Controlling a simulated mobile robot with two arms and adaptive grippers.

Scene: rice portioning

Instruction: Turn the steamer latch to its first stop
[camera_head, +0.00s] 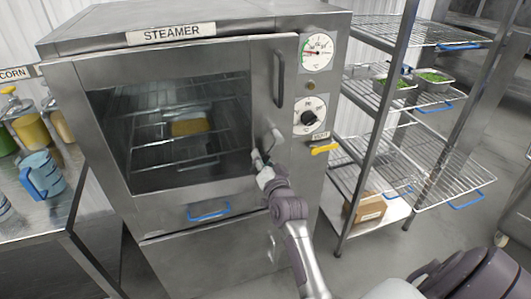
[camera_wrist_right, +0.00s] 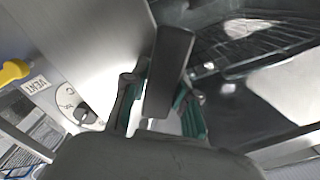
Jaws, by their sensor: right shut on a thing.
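The steel steamer (camera_head: 150,215) stands upright with a "STEAMER" label on top. Its glass door (camera_head: 160,120) looks closed, with wire racks and a yellowish item behind the glass. My right gripper (camera_head: 260,162) is at the lower right of the door, beside the window edge. In the right wrist view it (camera_wrist_right: 160,115) is shut on a dark bar, the steamer latch (camera_wrist_right: 170,65), which lies between its green-edged fingers. In the head view the latch is mostly hidden by the gripper, so its exact angle cannot be told. My left gripper is not in view.
A vertical door handle (camera_head: 279,78), a gauge (camera_head: 317,52), a dial (camera_head: 310,115) and a yellow vent lever (camera_head: 324,150) are close to the right arm. A wire shelf rack (camera_head: 440,165) stands right. A counter with a blue jug (camera_head: 42,175) is left.

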